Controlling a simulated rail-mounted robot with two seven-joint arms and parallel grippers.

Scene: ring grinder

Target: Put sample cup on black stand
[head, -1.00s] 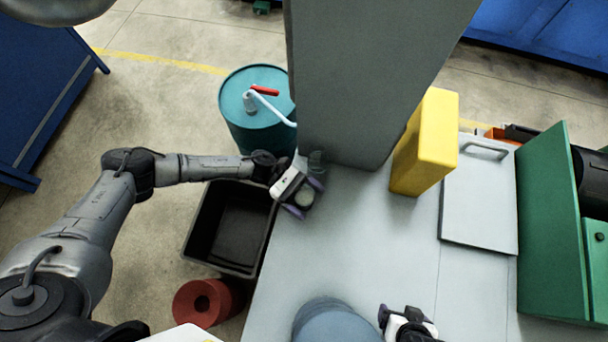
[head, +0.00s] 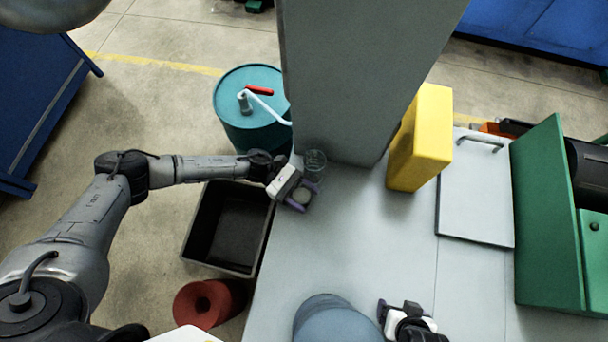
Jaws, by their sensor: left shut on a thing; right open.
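My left gripper (head: 303,195) is at the left edge of the grey table, near the base of the tall grey column. Its purple-tipped fingers are shut on a small pale round thing, which looks like the sample cup (head: 301,194); the fingers hide part of it. My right gripper (head: 397,311) is open at the front of the table, low in the picture, with nothing seen between its fingers. I cannot make out a black stand in this view.
A clear glass vessel (head: 315,160) stands just behind my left gripper, against the column (head: 365,80). A blue-grey round container (head: 335,325) is beside my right gripper. A yellow box (head: 420,140) and a grey lid (head: 475,195) are further right. The table's middle (head: 370,240) is clear.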

